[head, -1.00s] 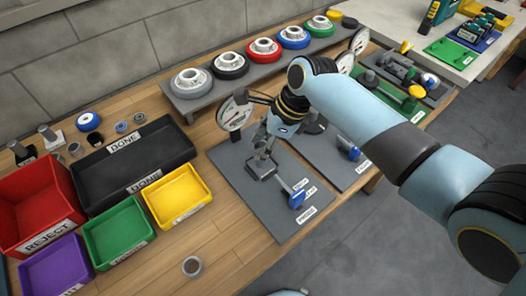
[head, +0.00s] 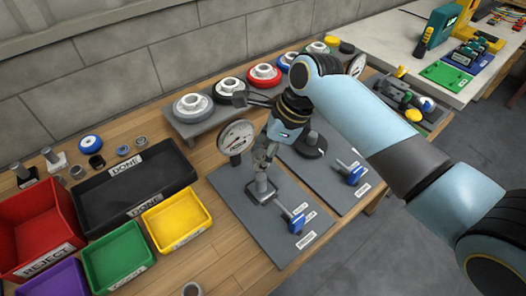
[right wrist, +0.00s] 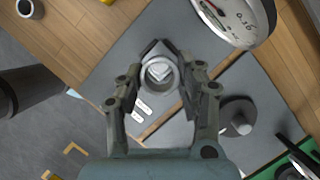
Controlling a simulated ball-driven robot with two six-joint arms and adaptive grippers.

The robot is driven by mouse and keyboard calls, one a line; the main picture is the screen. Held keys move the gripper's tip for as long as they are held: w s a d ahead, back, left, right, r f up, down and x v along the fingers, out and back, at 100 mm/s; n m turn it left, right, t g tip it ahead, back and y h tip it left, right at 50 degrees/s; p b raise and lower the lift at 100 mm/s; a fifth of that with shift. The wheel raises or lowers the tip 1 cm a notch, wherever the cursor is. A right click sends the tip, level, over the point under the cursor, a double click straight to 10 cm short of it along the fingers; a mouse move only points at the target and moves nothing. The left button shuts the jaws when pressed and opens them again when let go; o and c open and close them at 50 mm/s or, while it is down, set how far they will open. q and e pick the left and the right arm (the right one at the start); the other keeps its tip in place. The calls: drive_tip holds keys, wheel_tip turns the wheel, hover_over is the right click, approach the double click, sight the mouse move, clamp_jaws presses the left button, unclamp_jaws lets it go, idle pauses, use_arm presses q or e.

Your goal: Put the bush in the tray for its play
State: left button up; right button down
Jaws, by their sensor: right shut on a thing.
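My right gripper (head: 264,163) is shut on a grey metal bush (right wrist: 160,73), seen nearly end-on between the fingertips in the right wrist view. It is over a small square block (head: 260,190) on the nearest grey plate; I cannot tell whether the bush is clear of the block. In the head view the fingers mostly hide the bush. At left are a red REJECT tray (head: 73,216), a long black DONE tray (head: 100,216), a green tray (head: 97,243), a yellow tray (head: 160,207) and a purple tray (head: 45,277). My left gripper is not in view.
A dial gauge (head: 236,138) stands close left of my right gripper. A blue-handled clamp (head: 297,222) is on the plate's front. A loose grey bush (head: 193,289) lies on the wood at the bottom. Several wheels sit on a raised rack (head: 205,127) behind.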

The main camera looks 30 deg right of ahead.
sight(254, 155)
drive_tip(key=shift+r+p, duration=2.25)
drive_tip(key=shift+r, duration=0.6)
